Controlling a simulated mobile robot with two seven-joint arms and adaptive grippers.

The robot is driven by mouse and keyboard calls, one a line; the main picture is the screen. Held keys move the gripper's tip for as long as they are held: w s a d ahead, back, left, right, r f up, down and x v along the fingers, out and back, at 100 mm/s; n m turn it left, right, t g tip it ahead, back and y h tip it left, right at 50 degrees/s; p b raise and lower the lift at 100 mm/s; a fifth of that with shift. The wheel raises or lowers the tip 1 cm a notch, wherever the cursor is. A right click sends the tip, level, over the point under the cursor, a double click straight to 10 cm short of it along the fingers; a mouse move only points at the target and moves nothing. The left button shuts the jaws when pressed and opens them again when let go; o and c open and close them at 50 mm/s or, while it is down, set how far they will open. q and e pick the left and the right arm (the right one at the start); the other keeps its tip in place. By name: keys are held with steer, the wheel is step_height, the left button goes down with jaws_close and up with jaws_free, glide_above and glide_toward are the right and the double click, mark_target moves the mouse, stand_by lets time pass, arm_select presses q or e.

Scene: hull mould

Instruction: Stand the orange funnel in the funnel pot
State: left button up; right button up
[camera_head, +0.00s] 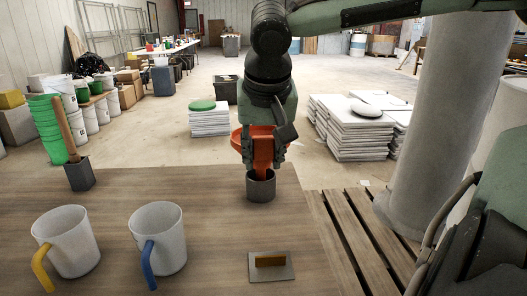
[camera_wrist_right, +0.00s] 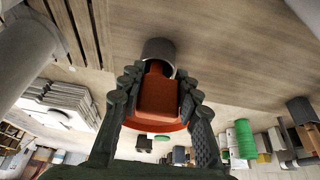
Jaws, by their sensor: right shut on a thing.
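The orange funnel (camera_head: 263,151) is held by my right gripper (camera_head: 263,160), which is shut on it from above. The funnel's wide rim faces up and its lower end reaches the mouth of the grey funnel pot (camera_head: 261,187) on the table. In the right wrist view the funnel (camera_wrist_right: 157,98) sits between the fingers of the gripper (camera_wrist_right: 157,85), with its narrow end at the opening of the pot (camera_wrist_right: 159,50). How deep the spout sits in the pot is hidden. My left gripper is not in view.
On the wooden table (camera_head: 190,200) stand two white jugs, one with a yellow handle (camera_head: 66,242) and one with a blue handle (camera_head: 159,238). A grey holder (camera_head: 80,175) with a wooden handle stands at the left. A trowel (camera_head: 270,265) lies in front of the pot.

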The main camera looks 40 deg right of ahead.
step_height(320, 180, down, 3)
steer(key=shift+r+b, duration=0.1)
steer(key=shift+b, duration=0.5)
steer(key=o, duration=1.2)
steer(key=shift+r, duration=0.15)
steer(key=v, duration=1.2)
